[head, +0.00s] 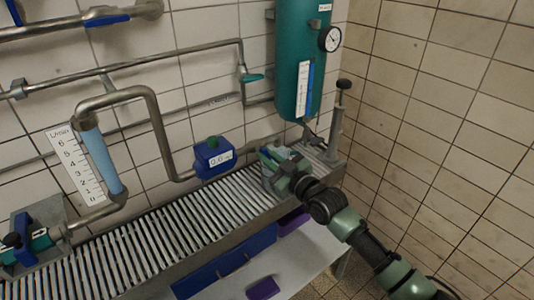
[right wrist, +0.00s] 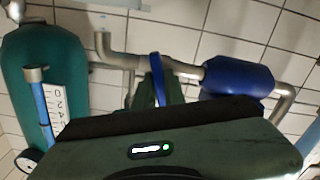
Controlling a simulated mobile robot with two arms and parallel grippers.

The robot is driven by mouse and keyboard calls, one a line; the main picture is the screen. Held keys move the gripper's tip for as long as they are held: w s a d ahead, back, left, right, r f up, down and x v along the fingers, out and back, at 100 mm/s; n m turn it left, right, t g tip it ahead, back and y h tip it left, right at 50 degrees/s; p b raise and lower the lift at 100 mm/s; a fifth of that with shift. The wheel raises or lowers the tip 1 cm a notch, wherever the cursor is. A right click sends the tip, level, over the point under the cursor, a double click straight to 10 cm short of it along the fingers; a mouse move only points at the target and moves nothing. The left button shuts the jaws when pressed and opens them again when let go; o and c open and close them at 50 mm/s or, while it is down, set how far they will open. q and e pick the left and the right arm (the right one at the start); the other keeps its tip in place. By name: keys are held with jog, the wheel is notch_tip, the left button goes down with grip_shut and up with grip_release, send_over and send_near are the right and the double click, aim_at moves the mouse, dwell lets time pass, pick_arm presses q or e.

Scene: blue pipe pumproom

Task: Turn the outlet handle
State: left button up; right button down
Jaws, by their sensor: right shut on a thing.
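The outlet handle (right wrist: 157,78) is a narrow blue lever on the grey pipe, in the middle of the right wrist view. My right gripper (head: 277,166) is over the right end of the slatted bench, below the green tank (head: 304,60). It is shut on the handle, and in the head view it largely hides the handle. My left gripper is not in view.
A blue box with a display (head: 213,158) stands left of my right gripper. A grey post with a black knob (head: 337,120) stands close on its right. A round gauge (head: 331,38) is on the tank.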

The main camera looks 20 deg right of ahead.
jog(key=shift+m+p, duration=0.5)
jog(key=shift+m, duration=1.4)
jog(key=shift+f, duration=0.1)
jog(key=c, duration=1.5)
grip_release()
jog(key=shift+d, duration=0.1)
jog(key=shift+s, duration=0.1)
jog(key=v, duration=0.7)
jog(key=shift+s+d, duration=0.15)
jog(key=shift+s, duration=0.1)
